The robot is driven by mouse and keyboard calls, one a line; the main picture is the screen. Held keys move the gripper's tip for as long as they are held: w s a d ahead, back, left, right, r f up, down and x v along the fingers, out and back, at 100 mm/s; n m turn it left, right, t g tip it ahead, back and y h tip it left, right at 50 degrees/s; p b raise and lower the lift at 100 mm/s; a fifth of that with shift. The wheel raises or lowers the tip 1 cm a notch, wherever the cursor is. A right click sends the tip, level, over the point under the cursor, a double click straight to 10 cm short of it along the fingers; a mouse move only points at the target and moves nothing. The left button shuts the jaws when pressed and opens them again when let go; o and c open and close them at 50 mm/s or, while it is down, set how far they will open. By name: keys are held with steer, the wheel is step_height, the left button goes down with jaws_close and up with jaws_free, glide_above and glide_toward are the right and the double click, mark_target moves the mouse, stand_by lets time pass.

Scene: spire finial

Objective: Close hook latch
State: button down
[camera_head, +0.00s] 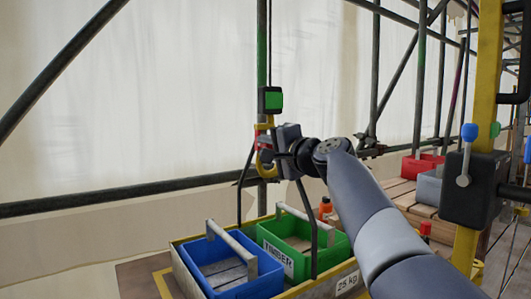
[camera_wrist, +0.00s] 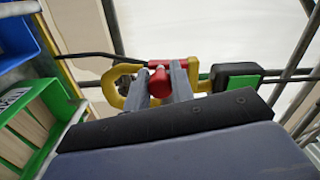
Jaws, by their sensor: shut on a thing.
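The yellow hook (camera_head: 266,168) hangs from a cable below a black block with a green face (camera_head: 271,99). A black sling (camera_head: 312,225) runs from the hook down to the load tray. The red latch (camera_head: 262,138) is at the hook's throat; in the wrist view it is a red piece (camera_wrist: 160,84). My gripper (camera_head: 272,147) is at the hook from the right. In the wrist view the fingers (camera_wrist: 162,90) are shut on the red latch, with the yellow hook (camera_wrist: 113,85) just left of them. Whether the latch spans the mouth fully is hard to tell.
Below are a blue crate (camera_head: 218,262) and a green crate (camera_head: 300,245) in a yellow-edged tray (camera_head: 320,288). Dark scaffold poles (camera_head: 110,204) cross behind the hook. A black lever box (camera_head: 467,190) is on the yellow post at right. A red bin (camera_head: 421,167) stands behind.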

steer(key=shift+w+f, duration=0.1)
stand_by(0.3)
steer(key=c, duration=1.2)
jaws_free()
steer(key=shift+d, duration=0.15)
steer(key=b+v, duration=0.1)
steer(key=v, duration=0.9)
steer(key=shift+s+d, duration=0.2)
steer(key=shift+s, duration=0.15)
steer(key=shift+w, duration=0.1)
steer(key=p+x, duration=0.1)
steer(key=x, duration=0.9)
steer(key=shift+w+a, duration=0.25)
steer(key=shift+a, duration=0.1)
steer(key=shift+s, duration=0.1)
